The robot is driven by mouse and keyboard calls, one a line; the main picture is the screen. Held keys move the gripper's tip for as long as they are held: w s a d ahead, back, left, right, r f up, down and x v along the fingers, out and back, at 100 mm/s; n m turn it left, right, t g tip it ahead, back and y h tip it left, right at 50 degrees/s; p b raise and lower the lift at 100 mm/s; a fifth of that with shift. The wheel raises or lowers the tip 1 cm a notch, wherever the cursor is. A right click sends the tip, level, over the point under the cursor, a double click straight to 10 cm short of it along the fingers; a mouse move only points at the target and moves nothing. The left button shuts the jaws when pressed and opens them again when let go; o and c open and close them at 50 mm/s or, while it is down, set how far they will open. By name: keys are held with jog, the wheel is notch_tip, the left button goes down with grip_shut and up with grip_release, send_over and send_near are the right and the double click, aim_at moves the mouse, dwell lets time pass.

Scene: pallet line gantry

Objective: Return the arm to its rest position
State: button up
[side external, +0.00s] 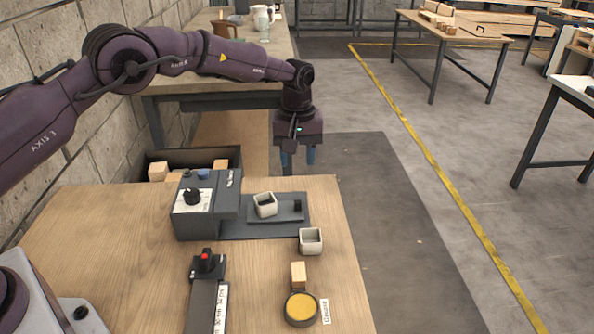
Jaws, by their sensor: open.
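My gripper (299,161) hangs pointing down at the end of my purple arm, with its two blue-tipped fingers apart and nothing between them. In the picture it appears just beyond the far edge of the wooden table (130,240), above the dark floor mat. How high it is above the table cannot be told from this one view. The arm reaches across from the left, bent down at the wrist.
On the table are a grey machine (207,210) with a knob, a dark tray (291,211), a white cup (265,205), another cup (311,241), a wooden block (298,274) and a round yellow-filled tin (301,308).

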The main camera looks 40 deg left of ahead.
jog(key=shift+r, duration=0.2)
jog(key=s+a+r+m+t, duration=0.2)
jog(key=s+r, duration=0.5)
jog(key=s, duration=0.5)
jog(key=s+a+r+m+t, duration=0.1)
jog(key=s+r+m, duration=0.3)
jog(key=s, duration=0.8)
jog(key=s+a+r+m+t, duration=0.2)
jog(key=s+r+m, duration=0.1)
jog(key=s+r, duration=0.6)
jog(key=s, duration=0.3)
jog(key=shift+s+a+r+t, duration=0.15)
jog(key=shift+a+r+t, duration=0.15)
jog(key=shift+a, duration=0.05)
